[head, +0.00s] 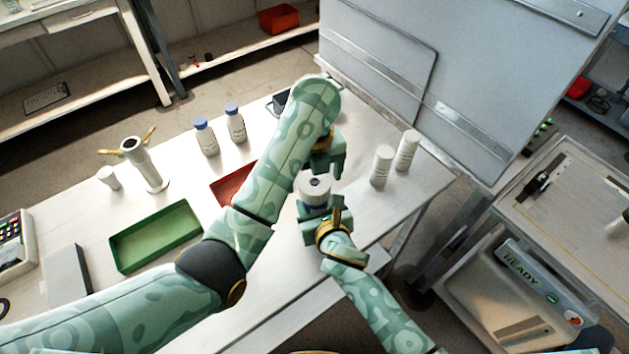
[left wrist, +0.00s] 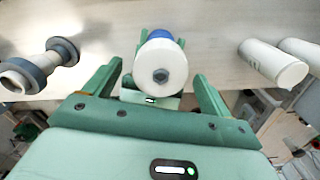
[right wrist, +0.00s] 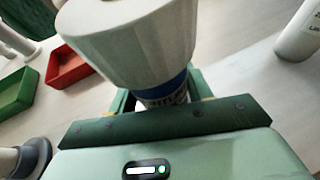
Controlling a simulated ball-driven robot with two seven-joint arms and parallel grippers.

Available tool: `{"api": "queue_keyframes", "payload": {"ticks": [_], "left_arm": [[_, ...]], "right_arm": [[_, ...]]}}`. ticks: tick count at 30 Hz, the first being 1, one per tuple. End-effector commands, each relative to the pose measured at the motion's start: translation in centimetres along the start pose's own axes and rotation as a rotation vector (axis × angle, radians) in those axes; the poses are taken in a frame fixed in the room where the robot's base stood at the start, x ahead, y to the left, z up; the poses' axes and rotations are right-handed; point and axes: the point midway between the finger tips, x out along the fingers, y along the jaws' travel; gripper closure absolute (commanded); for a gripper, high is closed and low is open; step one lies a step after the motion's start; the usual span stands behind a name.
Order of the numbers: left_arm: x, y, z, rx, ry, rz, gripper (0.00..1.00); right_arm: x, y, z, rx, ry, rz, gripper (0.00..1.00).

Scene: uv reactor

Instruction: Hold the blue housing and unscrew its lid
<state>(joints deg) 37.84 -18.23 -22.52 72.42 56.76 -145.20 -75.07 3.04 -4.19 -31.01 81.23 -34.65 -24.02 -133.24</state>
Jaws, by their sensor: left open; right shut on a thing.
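The blue housing (left wrist: 165,36) is gripped by my right gripper (head: 322,226), above the near edge of the white table. Its white lid (head: 315,188) faces up and has a dark hex in the middle. In the right wrist view the lid (right wrist: 130,32) looms large, with a strip of blue housing (right wrist: 166,92) below it between the jaws. My left gripper (head: 327,160) is open just above the lid. In the left wrist view its fingers stand on either side of the lid (left wrist: 158,76), with gaps between. My left forearm hides part of the table.
Two white cylinders (head: 382,166) (head: 406,150) stand to the right. Two blue-capped bottles (head: 205,137) (head: 235,123) stand at the back. A green tray (head: 155,236) and red tray (head: 232,186) lie left. Grey-collared parts (left wrist: 38,68) show in the left wrist view.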

Motion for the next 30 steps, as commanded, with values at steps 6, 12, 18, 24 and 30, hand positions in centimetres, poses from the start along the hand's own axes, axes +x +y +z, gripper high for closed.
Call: {"api": "queue_keyframes", "payload": {"ticks": [6, 12, 18, 24, 30], "left_arm": [[-2.0, -0.3, -0.2, 0.008, 0.003, -0.008, 0.2], [-4.1, -1.0, 0.7, 0.294, -0.04, -0.03, 0.2], [-5.4, -0.6, 0.4, 0.723, -0.031, -0.013, 0.2], [-4.4, 0.0, -0.2, 0.879, 0.004, -0.003, 0.2], [-1.0, 0.0, -0.2, 0.878, 0.007, -0.002, 0.2]], "right_arm": [[0.0, 0.0, 0.0, 0.0, 0.0, 0.0, 1.0], [0.0, -0.1, 0.0, 0.001, 0.001, -0.001, 1.0], [0.0, 0.0, 0.0, 0.0, 0.0, -0.001, 1.0], [0.0, 0.0, 0.0, 0.0, 0.0, 0.0, 1.0], [0.0, 0.0, 0.0, 0.0, 0.0, 0.0, 1.0]]}}
